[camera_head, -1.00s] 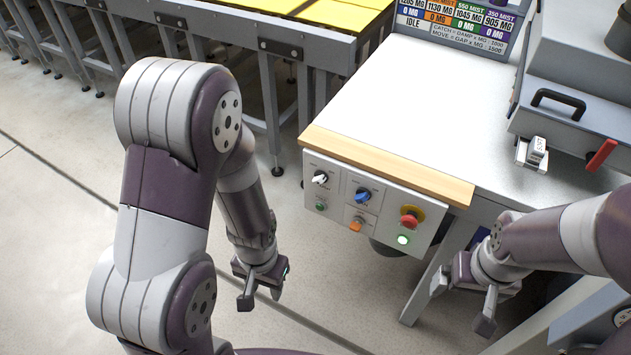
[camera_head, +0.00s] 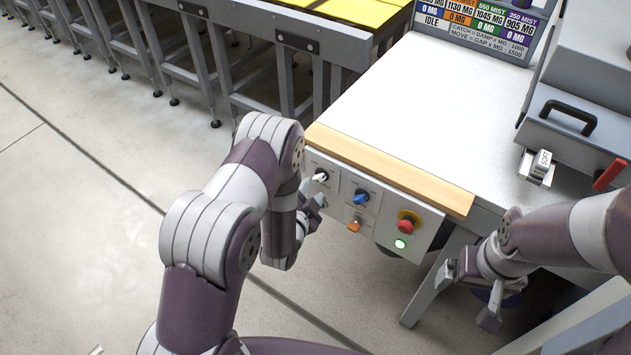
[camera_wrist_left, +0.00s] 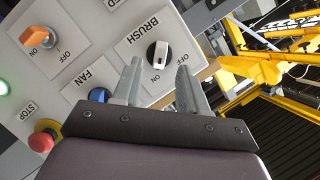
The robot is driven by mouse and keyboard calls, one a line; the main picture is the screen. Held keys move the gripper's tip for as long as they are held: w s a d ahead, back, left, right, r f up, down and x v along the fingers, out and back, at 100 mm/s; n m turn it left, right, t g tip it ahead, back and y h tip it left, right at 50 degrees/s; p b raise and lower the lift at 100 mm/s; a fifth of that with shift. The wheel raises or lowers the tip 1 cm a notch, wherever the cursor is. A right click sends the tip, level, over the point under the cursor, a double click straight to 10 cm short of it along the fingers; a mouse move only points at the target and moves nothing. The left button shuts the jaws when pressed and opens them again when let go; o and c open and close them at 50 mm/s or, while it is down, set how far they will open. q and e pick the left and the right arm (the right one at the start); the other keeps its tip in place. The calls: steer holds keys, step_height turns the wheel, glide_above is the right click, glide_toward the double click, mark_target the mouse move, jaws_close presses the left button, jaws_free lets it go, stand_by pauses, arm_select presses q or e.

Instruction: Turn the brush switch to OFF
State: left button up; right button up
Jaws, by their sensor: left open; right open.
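The brush switch (camera_head: 321,175) is a black knob with a white handle at the upper left of the control panel (camera_head: 383,238). In the left wrist view the brush switch (camera_wrist_left: 158,55) sits under the BRUSH label, with ON and OFF marked beside it. Its white handle appears to lie toward ON. My left gripper (camera_head: 313,203) is close to the panel, just below the switch. In the left wrist view its open fingers (camera_wrist_left: 158,68) point at the switch, one to each side, apparently without touching. My right gripper (camera_head: 472,292) is open and empty, right of the panel.
The panel also has a blue fan knob (camera_head: 361,196), an orange knob (camera_head: 355,224), a red stop button (camera_head: 408,221) and a lit green light (camera_head: 400,244). A wooden table edge (camera_head: 390,170) runs just above. Open floor lies at left.

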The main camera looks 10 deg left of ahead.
mark_target(315, 180)
arm_select(q)
steer(key=x, duration=0.4)
steer(key=shift+w, duration=0.15)
jaws_close()
steer(key=shift+a, duration=0.1)
steer(key=n+g+h, duration=0.1)
steer(key=n, duration=0.2)
steer(key=shift+a+h, duration=0.15)
steer(key=shift+h, duration=0.15)
steer(key=n+g+h, duration=0.1)
steer(key=n, duration=0.2)
steer(key=shift+a+h, duration=0.15)
steer(key=shift+h, duration=0.25)
steer(key=n+h+b, duration=0.1)
steer(key=n+h, duration=0.1)
steer(key=n, duration=0.1)
steer(key=shift+w+a+g, duration=0.15)
steer(key=shift+g, duration=0.25)
steer(key=shift+a+n+h, duration=0.1)
steer(key=shift+n+h, duration=1)
steer(key=shift+n, duration=0.5)
